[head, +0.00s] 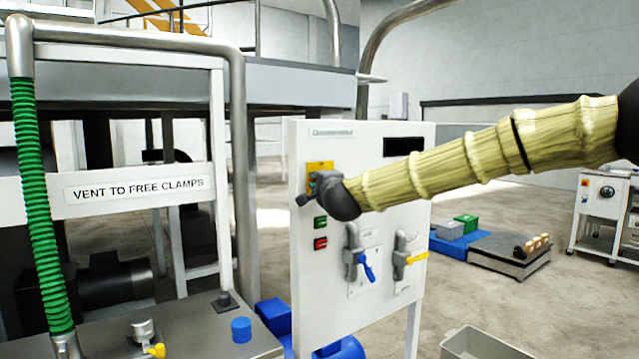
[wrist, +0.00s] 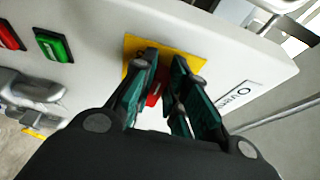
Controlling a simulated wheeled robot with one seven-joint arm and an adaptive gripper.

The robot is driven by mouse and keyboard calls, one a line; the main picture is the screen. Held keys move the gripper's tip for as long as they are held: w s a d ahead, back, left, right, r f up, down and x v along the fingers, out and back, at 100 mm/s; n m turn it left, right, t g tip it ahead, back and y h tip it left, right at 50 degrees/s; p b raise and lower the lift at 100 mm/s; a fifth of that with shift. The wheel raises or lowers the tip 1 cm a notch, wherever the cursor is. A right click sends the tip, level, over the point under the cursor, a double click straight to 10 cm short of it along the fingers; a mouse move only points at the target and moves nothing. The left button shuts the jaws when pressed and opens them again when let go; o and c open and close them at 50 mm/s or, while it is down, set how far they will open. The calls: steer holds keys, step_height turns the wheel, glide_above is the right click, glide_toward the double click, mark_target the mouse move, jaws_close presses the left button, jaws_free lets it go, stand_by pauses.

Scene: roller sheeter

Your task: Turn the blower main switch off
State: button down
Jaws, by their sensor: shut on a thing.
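The main switch is a red handle (wrist: 153,95) on a yellow plate (wrist: 131,44), mounted high on the white panel (head: 300,151). The yellow plate also shows in the head view (head: 320,165), partly covered by my gripper. My gripper (head: 316,188) is at the plate, its fingers pointing at the panel. In the wrist view my gripper (wrist: 162,75) has its two dark green fingers on either side of the red handle, shut on it. The fingers hide most of the handle, so I cannot tell which way it is turned.
Below the switch are a green button (head: 320,222) and a red button (head: 320,243). Lower on the panel are a blue-handled valve (head: 366,266) and a yellow-handled valve (head: 412,258). A green hose (head: 37,200) stands at left. Floor to the right is partly clear.

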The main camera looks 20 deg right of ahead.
steer(key=c, duration=1.4)
jaws_free()
steer(key=s, duration=1.2)
steer(key=shift+a+f, duration=0.1)
steer(key=shift+a, duration=0.1)
